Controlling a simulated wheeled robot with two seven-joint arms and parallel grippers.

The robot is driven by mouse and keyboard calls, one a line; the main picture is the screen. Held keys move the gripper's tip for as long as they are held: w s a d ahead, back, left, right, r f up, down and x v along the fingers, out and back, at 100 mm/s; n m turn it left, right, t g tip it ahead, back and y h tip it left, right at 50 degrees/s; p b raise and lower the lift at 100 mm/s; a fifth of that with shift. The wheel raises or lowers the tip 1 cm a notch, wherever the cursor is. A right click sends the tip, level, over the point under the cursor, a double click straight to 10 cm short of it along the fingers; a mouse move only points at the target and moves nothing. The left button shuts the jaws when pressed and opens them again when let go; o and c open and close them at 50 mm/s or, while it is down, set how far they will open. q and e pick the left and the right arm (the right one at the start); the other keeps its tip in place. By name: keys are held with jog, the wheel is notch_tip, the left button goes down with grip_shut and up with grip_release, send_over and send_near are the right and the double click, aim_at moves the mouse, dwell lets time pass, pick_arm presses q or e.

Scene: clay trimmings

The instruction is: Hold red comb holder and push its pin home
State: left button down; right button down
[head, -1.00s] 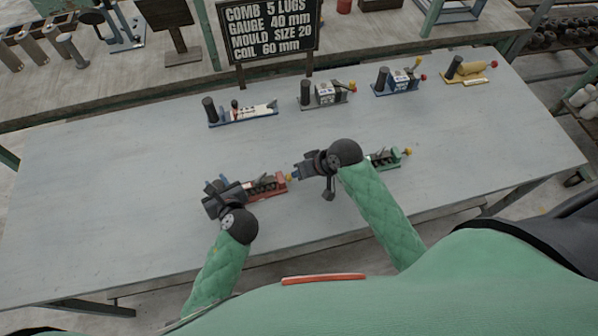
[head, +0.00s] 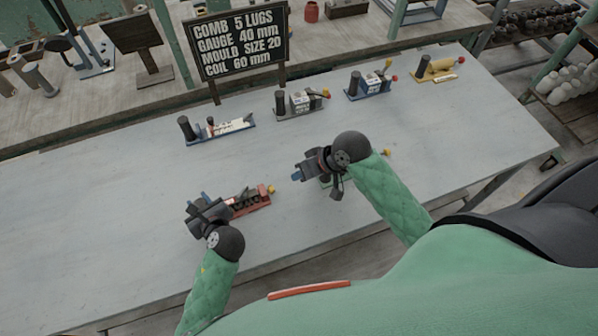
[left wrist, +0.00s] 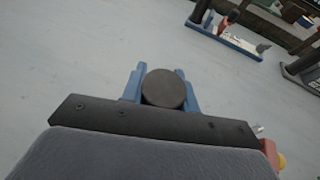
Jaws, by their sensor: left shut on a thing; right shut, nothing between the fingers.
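The red comb holder (head: 250,202) lies on the grey table, front left of centre, with a yellow knob (head: 271,188) at its right end. My left gripper (head: 204,200) is shut on the dark upright post at its left end. In the left wrist view the post's round black top (left wrist: 164,89) sits between the blue fingers, and a bit of the red body (left wrist: 269,152) shows at lower right. My right gripper (head: 297,176) is shut and empty, to the right of the yellow knob and apart from it. The pin's depth cannot be made out.
A green holder (head: 326,183) is mostly hidden behind my right gripper and arm. Along the back stand a blue holder (head: 222,130), a grey one (head: 300,104), another blue one (head: 371,86) and a yellow one (head: 436,68). A lettered board (head: 240,45) stands behind them.

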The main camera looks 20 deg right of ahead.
pick_arm(q)
jog(key=c, duration=1)
grip_release()
